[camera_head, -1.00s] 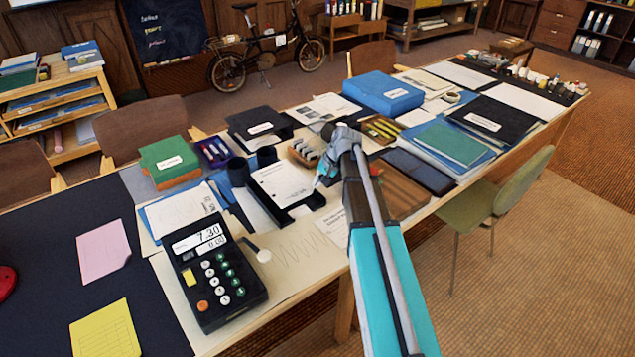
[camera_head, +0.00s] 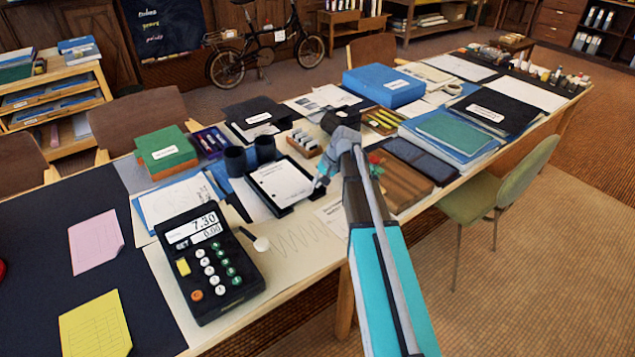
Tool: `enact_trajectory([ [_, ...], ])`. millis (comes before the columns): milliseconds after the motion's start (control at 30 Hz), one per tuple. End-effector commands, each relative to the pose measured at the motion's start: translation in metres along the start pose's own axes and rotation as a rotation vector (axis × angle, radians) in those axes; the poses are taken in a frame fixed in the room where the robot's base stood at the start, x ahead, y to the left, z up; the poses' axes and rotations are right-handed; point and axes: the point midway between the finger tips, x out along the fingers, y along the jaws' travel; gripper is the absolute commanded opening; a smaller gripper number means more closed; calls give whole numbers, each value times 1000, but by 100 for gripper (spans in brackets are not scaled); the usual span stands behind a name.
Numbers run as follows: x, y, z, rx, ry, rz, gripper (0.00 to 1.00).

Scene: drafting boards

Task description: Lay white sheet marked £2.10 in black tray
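A black tray (camera_head: 286,211) lies on the long table near the middle, with a white printed sheet (camera_head: 280,183) on it. The print is too small for me to read any price. Another white paper (camera_head: 331,214) lies to the right of the tray, partly hidden behind my arm. No sheet is clearly readable as £2.10. My gripper (camera_head: 319,189) is low at the tray's right edge, small and partly hidden by my wrist. I cannot tell whether its fingers are open or shut, or whether they touch the sheet or tray.
Two dark cups (camera_head: 236,159) stand behind the tray. A wooden block (camera_head: 403,185) and dark blue case (camera_head: 421,160) lie right of my arm. A green chair (camera_head: 497,192) stands at the front.

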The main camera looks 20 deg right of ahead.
Motion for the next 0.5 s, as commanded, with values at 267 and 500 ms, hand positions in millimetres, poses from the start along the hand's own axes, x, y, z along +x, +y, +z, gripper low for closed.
enact_trajectory([
  [267,11,6,0,0,0,0,0],
  [500,12,5,0,-1,-1,0,0],
])
